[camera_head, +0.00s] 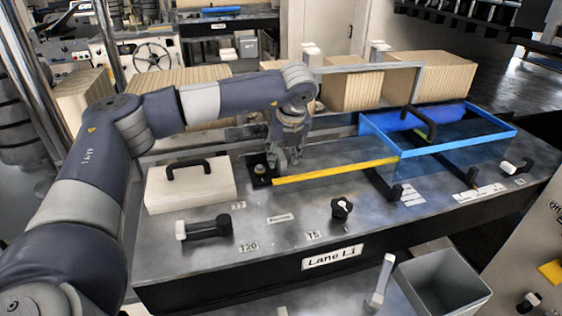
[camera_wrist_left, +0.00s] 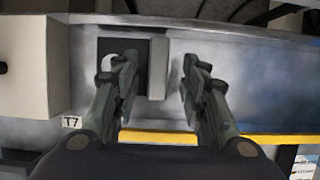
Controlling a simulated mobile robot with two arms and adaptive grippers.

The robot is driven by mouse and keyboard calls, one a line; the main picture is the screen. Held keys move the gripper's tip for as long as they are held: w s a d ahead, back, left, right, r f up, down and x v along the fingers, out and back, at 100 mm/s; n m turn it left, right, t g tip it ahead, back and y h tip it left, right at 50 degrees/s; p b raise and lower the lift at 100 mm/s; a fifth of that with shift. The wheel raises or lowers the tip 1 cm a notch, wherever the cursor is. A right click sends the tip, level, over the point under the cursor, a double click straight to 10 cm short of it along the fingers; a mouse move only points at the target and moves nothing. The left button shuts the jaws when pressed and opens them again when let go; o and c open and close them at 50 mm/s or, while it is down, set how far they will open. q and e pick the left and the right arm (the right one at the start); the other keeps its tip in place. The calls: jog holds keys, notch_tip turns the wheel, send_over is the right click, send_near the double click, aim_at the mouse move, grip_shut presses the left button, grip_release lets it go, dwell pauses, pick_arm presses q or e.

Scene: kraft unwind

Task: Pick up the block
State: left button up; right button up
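My left gripper (camera_head: 284,160) is low over the table, beside a small black base (camera_head: 262,174) at the left end of a yellow strip. In the left wrist view its two fingers (camera_wrist_left: 160,62) are apart. A small grey block-like piece (camera_wrist_left: 158,70) shows between them, next to a black square plate (camera_wrist_left: 112,48) with a pale round mark. I cannot tell whether either finger touches the piece. In the head view the gripper hides this piece. My right gripper is not in view.
A pale box with a black handle (camera_head: 190,186) stands left of the gripper. The yellow strip (camera_head: 335,171) runs right to a blue-framed guard (camera_head: 445,146). A black knob (camera_head: 341,208) and a lever (camera_head: 205,227) stand nearer the front. A grey bin (camera_head: 440,287) is below the front edge.

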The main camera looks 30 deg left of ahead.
aim_at(281, 155)
pick_arm(q)
jog(key=shift+p+x, duration=0.4)
jog(key=shift+x, duration=1.2)
jog(key=shift+a+r, duration=0.1)
grip_shut()
